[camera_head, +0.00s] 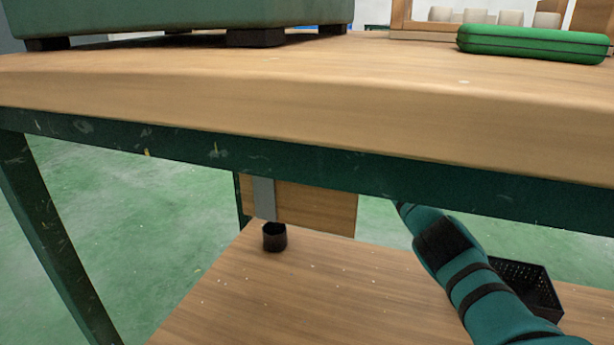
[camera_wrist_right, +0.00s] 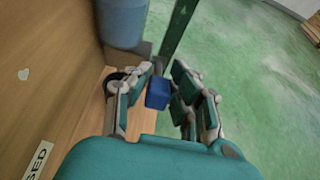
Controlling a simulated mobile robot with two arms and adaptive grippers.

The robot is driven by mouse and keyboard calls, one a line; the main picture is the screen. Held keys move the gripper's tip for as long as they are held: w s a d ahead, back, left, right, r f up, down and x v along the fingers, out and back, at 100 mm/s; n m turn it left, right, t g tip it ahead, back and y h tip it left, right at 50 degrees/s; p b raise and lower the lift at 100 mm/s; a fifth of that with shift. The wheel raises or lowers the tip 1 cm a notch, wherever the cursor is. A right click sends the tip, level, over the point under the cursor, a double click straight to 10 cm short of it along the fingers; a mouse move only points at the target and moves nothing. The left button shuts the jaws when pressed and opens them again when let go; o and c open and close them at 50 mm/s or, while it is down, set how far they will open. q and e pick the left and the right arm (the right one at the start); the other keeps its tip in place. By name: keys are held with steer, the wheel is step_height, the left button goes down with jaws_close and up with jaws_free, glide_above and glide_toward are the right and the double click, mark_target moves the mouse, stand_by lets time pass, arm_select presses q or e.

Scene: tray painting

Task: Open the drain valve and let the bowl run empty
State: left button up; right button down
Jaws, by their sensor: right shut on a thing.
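My right gripper (camera_wrist_right: 165,88) shows in the right wrist view, with its fingers closed around a small blue block (camera_wrist_right: 157,95), which looks like the valve's handle. The valve body is not clearly visible. A wooden panel (camera_wrist_right: 45,75) stands left of the gripper, bearing a white label (camera_wrist_right: 38,160) whose readable letters are "SED". In the head view my right arm (camera_head: 460,265) reaches under the table; its gripper is hidden there. The bowl is not in view, and no flow of liquid shows. My left gripper is not in view.
The table's thick wooden top (camera_head: 300,85) and green frame (camera_head: 190,145) lie above my arm. Below are a hanging wooden panel (camera_head: 315,207), a black cup (camera_head: 274,237) and a black basket (camera_head: 530,285) on the lower shelf (camera_head: 250,300). A green case (camera_head: 535,43) lies on top.

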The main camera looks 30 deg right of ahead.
steer(key=shift+w+a+r+g+h+p, duration=0.15)
steer(key=shift+r+g+h+p, duration=0.1)
steer(key=shift+r+g+h, duration=0.15)
steer(key=shift+w+a+r+g+h+p, duration=0.2)
steer(key=shift+r+g+h, duration=0.1)
steer(key=shift+h, duration=0.1)
steer(key=c, duration=1.2)
jaws_free()
steer(key=shift+o, duration=0.2)
steer(key=shift+d, duration=0.1)
steer(key=shift+s+d+r, duration=0.3)
steer(key=shift+s+d, duration=0.1)
steer(key=v, duration=1)
steer(key=shift+s+r, duration=0.2)
steer(key=shift+r, duration=0.1)
steer(key=shift+d, duration=0.1)
